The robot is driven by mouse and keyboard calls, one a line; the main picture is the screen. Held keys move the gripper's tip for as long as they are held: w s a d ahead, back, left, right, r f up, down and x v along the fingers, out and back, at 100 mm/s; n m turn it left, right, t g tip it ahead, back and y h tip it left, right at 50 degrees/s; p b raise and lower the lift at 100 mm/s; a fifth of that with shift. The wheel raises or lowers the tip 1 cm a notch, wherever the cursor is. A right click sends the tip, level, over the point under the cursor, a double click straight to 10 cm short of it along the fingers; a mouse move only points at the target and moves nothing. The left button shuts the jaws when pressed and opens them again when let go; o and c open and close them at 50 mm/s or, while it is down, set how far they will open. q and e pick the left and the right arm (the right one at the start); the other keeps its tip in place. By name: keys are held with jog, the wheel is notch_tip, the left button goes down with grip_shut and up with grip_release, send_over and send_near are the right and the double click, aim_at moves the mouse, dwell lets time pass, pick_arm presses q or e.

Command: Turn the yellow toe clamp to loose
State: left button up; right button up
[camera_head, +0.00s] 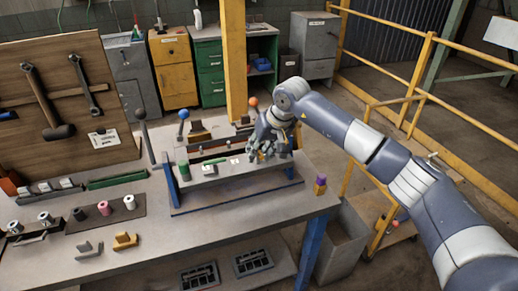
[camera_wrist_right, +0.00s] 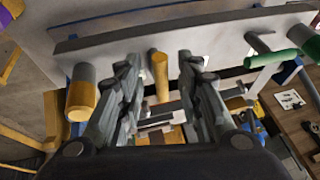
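In the right wrist view a yellow toe clamp lever (camera_wrist_right: 161,78) sticks out from the pale fixture plate (camera_wrist_right: 215,35). My right gripper (camera_wrist_right: 158,66) is open, with one finger on each side of the lever; I cannot tell whether either touches it. In the head view my right gripper (camera_head: 266,152) is low over the right part of the fixture (camera_head: 238,183) and hides the lever there. My left gripper is not in view.
The fixture has a green cylinder (camera_head: 183,170) at its left end. A purple-topped yellow piece (camera_head: 320,186) stands at the workbench's right corner. Ball-topped levers, including a blue one (camera_head: 183,115), rise behind. A yellow post (camera_head: 234,60) stands beyond.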

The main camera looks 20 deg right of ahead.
jog(key=shift+w+a+f, duration=0.1)
jog(key=shift+w+f, duration=0.05)
jog(key=shift+f, duration=0.35)
grip_shut()
